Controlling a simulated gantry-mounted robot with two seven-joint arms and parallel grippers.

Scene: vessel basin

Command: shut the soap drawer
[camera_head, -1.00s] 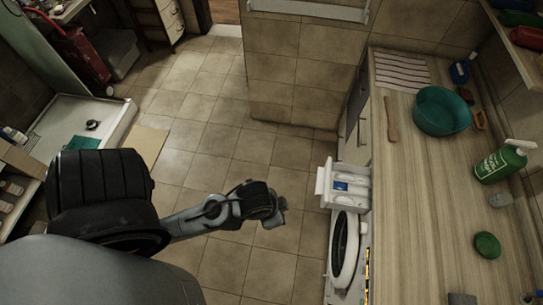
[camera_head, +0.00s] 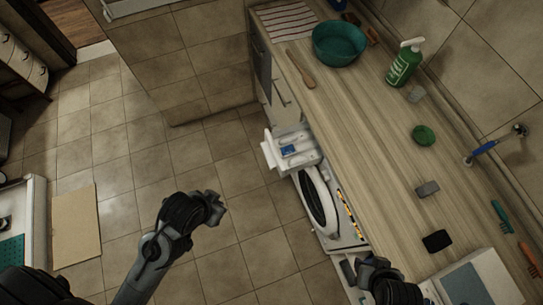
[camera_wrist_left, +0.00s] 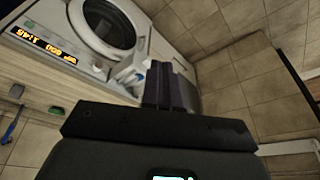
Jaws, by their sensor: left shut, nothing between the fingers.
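The soap drawer (camera_head: 285,150) is a white tray with a blue patch inside. It sticks out from the front of the white washing machine (camera_head: 345,232) under the counter. In the left wrist view the drawer (camera_wrist_left: 130,74) shows beside the machine's round door (camera_wrist_left: 105,25), partly hidden by my gripper. My left gripper (camera_head: 218,208) is shut and empty, over the floor to the left of the drawer and apart from it. Its dark fingers also show in the left wrist view (camera_wrist_left: 172,88). My right gripper (camera_head: 372,266) is at the counter's front edge; its jaws are unclear.
The wooden counter (camera_head: 350,130) holds a teal basin (camera_head: 338,45), a green spray bottle (camera_head: 403,65), a wooden spatula (camera_head: 300,68) and a dark sponge (camera_head: 437,241). Open tiled floor (camera_head: 150,150) lies in front of the machine. A beige mat (camera_head: 76,225) is at left.

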